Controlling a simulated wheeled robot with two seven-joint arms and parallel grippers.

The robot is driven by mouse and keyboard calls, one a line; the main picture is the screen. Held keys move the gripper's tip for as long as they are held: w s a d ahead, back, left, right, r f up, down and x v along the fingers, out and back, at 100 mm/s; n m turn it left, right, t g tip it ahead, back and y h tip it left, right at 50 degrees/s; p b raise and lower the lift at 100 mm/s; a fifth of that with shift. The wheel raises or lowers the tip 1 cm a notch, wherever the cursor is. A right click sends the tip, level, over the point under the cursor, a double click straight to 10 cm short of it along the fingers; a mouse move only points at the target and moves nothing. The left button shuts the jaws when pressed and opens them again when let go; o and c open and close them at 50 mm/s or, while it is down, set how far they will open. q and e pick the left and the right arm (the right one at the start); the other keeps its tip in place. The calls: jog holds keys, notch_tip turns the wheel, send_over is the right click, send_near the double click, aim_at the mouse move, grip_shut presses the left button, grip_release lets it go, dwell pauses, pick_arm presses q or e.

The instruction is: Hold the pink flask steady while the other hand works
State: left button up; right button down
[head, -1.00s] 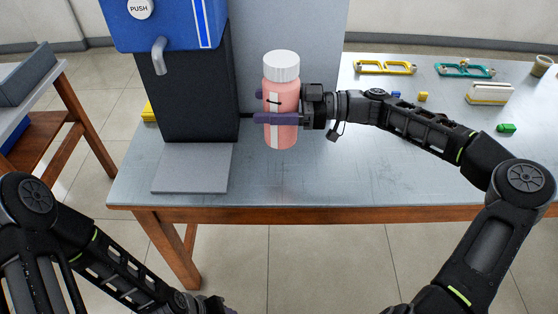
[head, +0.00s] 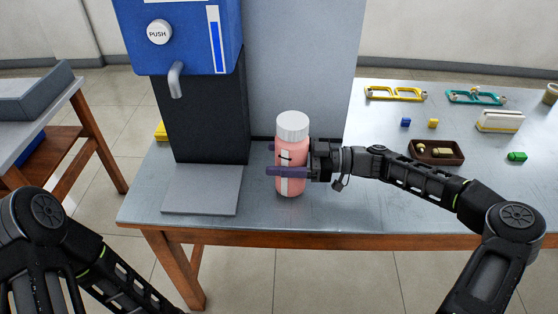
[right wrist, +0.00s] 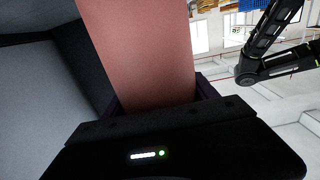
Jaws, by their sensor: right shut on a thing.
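The pink flask (head: 292,185) with a white ridged cap (head: 292,125) stands upright over the table, right of the dispenser's base plate. My right gripper (head: 280,160) comes from the right and is shut around the flask's body, one finger in front and one behind. The flask's pink wall fills the middle of the right wrist view (right wrist: 140,50). I cannot tell for sure whether its bottom touches the table. My left arm shows at the lower left of the head view, but its gripper is out of the frame.
A blue and black dispenser (head: 205,110) with a PUSH button, spout and grey base plate (head: 203,190) stands left of the flask. A brown tray (head: 462,158), yellow frames (head: 395,94), teal frames (head: 476,96) and small blocks lie at the right. The table front is clear.

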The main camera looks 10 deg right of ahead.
jog(key=shift+f, duration=0.55)
jog(key=shift+f+b, duration=0.2)
jog(key=shift+b, duration=0.1)
jog(key=shift+c, duration=1.2)
grip_release()
jog(key=shift+r, duration=0.15)
jog(key=shift+r+p, duration=0.1)
jog(key=shift+p, duration=0.3)
jog(key=b+v, duration=0.2)
jog(key=v, duration=1)
